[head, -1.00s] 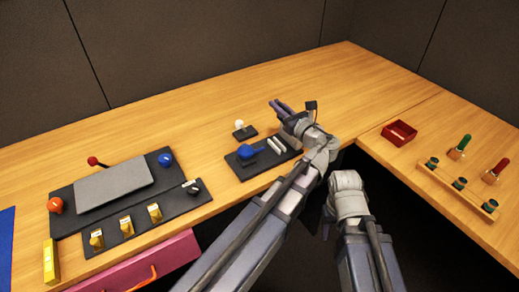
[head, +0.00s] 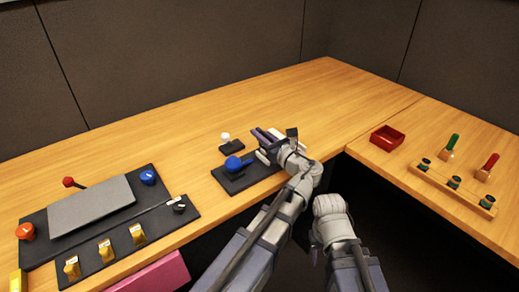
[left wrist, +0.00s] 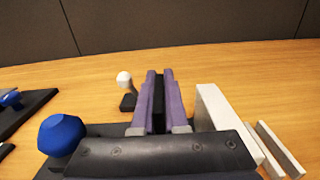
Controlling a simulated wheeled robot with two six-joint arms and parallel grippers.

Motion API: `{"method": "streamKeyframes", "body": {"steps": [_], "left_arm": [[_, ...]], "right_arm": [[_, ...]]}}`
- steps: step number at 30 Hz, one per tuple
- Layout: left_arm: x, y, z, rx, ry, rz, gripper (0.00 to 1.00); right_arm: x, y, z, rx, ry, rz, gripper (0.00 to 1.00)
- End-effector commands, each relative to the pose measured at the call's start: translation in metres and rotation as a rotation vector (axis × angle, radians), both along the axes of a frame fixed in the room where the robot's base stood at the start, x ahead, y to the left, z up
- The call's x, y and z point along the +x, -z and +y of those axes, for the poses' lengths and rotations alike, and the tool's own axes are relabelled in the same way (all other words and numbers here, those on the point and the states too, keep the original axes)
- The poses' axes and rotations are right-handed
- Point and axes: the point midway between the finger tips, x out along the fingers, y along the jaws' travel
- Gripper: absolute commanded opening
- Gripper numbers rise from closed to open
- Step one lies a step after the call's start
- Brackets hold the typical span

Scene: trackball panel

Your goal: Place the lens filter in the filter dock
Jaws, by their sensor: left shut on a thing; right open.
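My left gripper (head: 263,134) is over the right part of the black panel with the blue ball (head: 233,164). In the left wrist view its purple fingers (left wrist: 158,74) are shut on a thin dark piece (left wrist: 158,105), seen edge-on, which I take for the lens filter. A pale upright block (left wrist: 222,125) and two low white strips (left wrist: 271,150) lie just right of the fingers. I cannot tell for sure which part is the filter dock, nor whether the held piece touches the panel. My right gripper's fingers are not visible; only its arm shows.
A small white-knobbed switch (head: 225,139) stands behind the panel. The blue ball (left wrist: 61,135) is left of my gripper. A larger black console (head: 100,221) is at the left. A red tray (head: 387,138) and wooden rack (head: 452,188) are at the right. The back table is clear.

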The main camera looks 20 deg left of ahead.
Motion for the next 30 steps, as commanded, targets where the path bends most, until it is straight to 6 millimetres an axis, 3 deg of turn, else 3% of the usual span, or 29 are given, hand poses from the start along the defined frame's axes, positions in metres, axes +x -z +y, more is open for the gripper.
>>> {"method": "streamKeyframes", "body": {"steps": [5, 12, 26, 27, 30], "left_arm": [[0.0, 0.008, 0.0, 0.0, 0.0, 0.0, 0.0], [0.0, 0.036, 0.0, 0.0, 0.0, 0.0, 0.0], [0.0, 0.041, 0.0, 0.0, 0.0, 0.0, 0.0], [0.0, 0.039, 0.0, 0.0, 0.0, 0.0, 0.14], [0.0, 0.039, 0.0, 0.0, 0.0, 0.0, 0.25]], "right_arm": [[0.0, 0.008, 0.0, 0.0, 0.0, 0.0, 0.5], [0.0, 0.037, 0.0, 0.0, 0.0, 0.0, 0.5], [0.0, 0.041, 0.0, 0.0, 0.0, 0.0, 0.5], [0.0, 0.039, 0.0, 0.0, 0.0, 0.0, 0.5], [0.0, 0.039, 0.0, 0.0, 0.0, 0.0, 0.5]]}}
